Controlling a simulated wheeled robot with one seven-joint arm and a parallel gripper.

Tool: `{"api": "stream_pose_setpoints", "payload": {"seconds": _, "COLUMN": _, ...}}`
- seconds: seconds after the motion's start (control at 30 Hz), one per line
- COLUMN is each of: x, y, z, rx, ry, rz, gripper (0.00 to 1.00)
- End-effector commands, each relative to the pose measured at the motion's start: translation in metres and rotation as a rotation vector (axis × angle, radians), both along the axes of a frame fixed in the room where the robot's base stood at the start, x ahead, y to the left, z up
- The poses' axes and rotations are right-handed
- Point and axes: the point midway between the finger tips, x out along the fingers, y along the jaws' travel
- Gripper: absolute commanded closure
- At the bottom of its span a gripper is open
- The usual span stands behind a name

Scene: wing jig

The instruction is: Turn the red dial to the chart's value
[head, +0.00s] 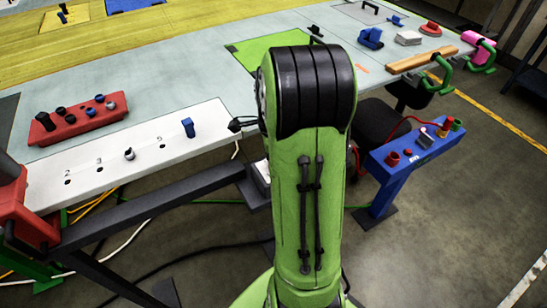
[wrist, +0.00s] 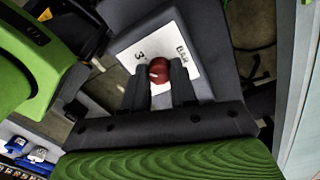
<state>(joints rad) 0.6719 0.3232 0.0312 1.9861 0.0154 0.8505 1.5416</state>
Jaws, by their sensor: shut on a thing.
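The red dial (wrist: 161,70) is in the wrist view, in front of a white card (wrist: 190,82) on a dark grey box. A small pale mark shows on the dial's face. My gripper (wrist: 160,84) is shut on the dial, one finger on each side. The card carries a "3" on the left and "BAR" on the right; the dial and fingers cover part of it. In the head view my green arm hides the dial and gripper; only a pale edge beside a dark box (head: 256,190) shows left of the arm.
A white strip (head: 100,172) numbered with holes and a red block (head: 75,122) lie on the bench at left. A blue stand (head: 395,170) with small parts stands at right. Cables cross the floor near my arm.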

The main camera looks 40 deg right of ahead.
Motion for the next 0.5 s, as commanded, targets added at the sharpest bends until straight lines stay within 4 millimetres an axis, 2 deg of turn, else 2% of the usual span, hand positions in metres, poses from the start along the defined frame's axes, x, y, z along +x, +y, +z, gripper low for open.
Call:
{"api": "stream_pose_setpoints", "payload": {"seconds": 0.2, "x": 0.0003, "y": -0.0007, "z": 0.001, "rx": -0.002, "ry": -0.002, "rz": -0.137, "gripper": 1.0}}
{"api": "stream_pose_setpoints", "payload": {"seconds": 0.5, "x": 0.0003, "y": -0.0007, "z": 0.0008, "rx": -0.002, "ry": -0.002, "rz": -0.236, "gripper": 1.0}}
